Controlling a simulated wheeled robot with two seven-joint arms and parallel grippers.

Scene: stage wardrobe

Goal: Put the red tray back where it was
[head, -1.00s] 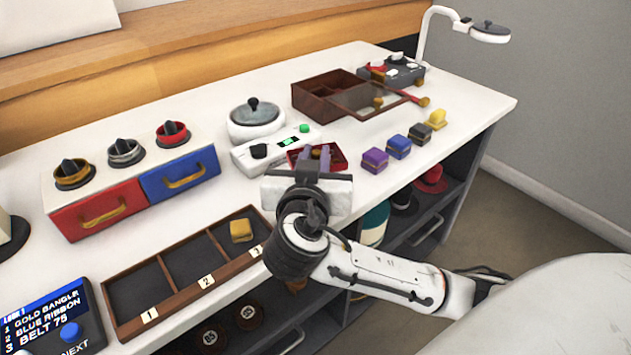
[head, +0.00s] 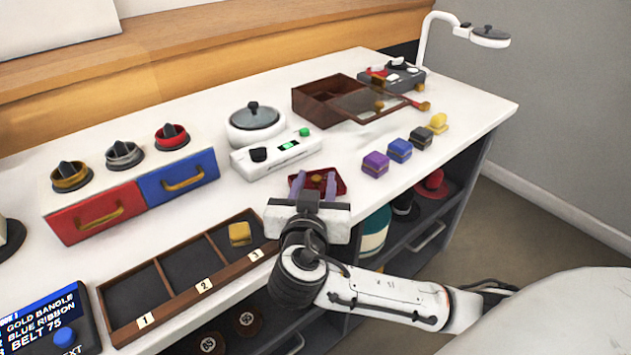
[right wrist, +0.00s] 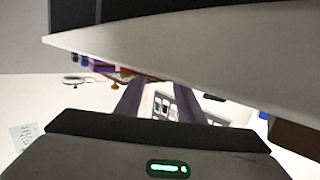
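The small red tray (head: 341,183), with a gold-coloured piece in it, is near the front edge of the white counter, in front of the white device with the green display. My right gripper (head: 315,186) is at the tray's near side. Its two fingers are apart, one on each side of the gold piece in the picture, and the tray's red rim shows beyond both. Whether they touch the tray is unclear. In the right wrist view, I see nothing clasped between the fingers (right wrist: 157,95); a pale slanted surface hides much of the scene. My left gripper is out of view.
Purple (head: 375,164), blue and dark blocks and a yellow piece stand right of the tray. The white device (head: 275,153) is behind it. A three-compartment wooden tray (head: 130,330) lies front left, and a brown box (head: 310,104) farther back.

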